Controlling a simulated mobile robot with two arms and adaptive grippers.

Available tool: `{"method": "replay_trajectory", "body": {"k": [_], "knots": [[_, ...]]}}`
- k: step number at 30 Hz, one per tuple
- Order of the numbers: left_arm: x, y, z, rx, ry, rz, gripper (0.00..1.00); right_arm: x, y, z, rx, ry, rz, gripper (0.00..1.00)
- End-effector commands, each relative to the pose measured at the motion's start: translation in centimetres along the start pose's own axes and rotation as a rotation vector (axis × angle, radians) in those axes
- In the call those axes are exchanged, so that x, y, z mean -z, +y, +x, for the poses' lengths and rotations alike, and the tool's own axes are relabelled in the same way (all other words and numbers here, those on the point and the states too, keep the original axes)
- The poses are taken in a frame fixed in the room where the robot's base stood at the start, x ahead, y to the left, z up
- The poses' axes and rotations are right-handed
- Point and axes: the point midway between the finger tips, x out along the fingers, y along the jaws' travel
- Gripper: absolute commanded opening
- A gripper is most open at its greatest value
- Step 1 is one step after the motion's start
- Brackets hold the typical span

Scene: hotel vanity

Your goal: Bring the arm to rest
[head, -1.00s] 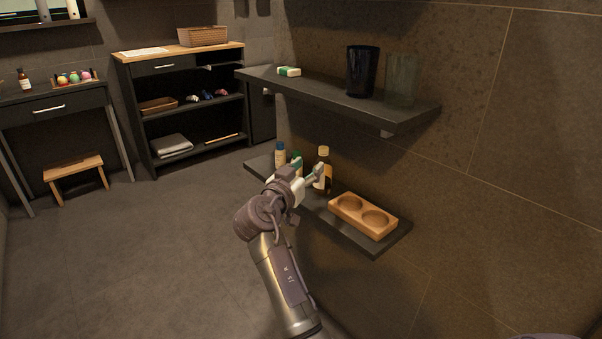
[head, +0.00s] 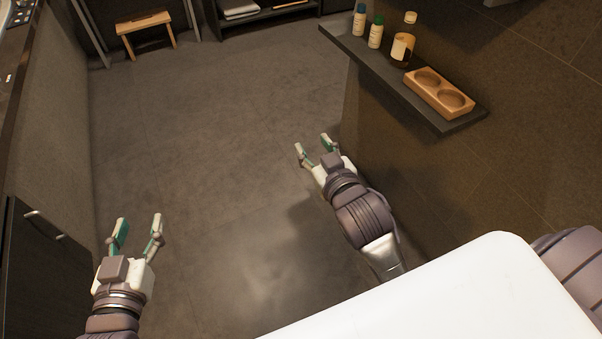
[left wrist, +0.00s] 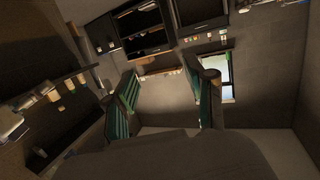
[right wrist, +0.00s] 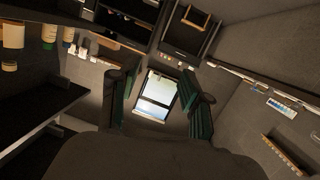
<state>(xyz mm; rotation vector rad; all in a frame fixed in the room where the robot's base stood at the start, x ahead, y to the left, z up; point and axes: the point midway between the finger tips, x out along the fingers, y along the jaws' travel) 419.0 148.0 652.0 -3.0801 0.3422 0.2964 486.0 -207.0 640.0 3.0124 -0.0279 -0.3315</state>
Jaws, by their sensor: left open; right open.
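My right gripper (head: 314,147) is open and empty over the floor, to the left of the wall shelf and apart from it. My left gripper (head: 138,224) is open and empty at the lower left of the head view, over the floor. In the left wrist view its two fingers (left wrist: 165,105) stand apart with nothing between them. In the right wrist view the fingers (right wrist: 160,108) are also apart and empty.
A wooden stool (head: 144,30) stands at the back. A dark cabinet (head: 45,275) is at left. The middle floor (head: 220,120) is clear.

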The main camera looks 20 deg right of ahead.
Motion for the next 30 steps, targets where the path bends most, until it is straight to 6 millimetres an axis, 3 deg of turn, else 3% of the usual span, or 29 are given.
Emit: {"method": "replay_trajectory", "body": {"k": [1,3,8,24,28,30], "knots": [[0.0,0.0,0.0,0.000,0.000,0.000,0.55,-0.3,-1.9,-2.2,0.078,0.005,0.009,0.48],[0.0,0.0,0.0,0.000,0.000,0.000,0.55,-0.1,-3.7,-4.5,0.159,0.020,0.026,0.48],[0.0,0.0,0.0,0.000,0.000,0.000,0.55,0.4,-5.6,-6.9,0.242,0.039,0.054,0.48],[-0.2,0.1,0.1,-0.003,-0.009,0.001,0.55,0.3,-5.7,-6.8,0.246,0.032,0.055,0.48],[-2.1,0.0,1.2,-0.002,-0.081,0.001,0.55,-1.5,-6.0,-5.7,0.246,-0.039,0.046,0.48],[-4.4,-0.1,2.0,0.000,-0.157,0.002,0.55,-3.8,-6.3,-4.8,0.247,-0.115,0.036,0.48]]}}
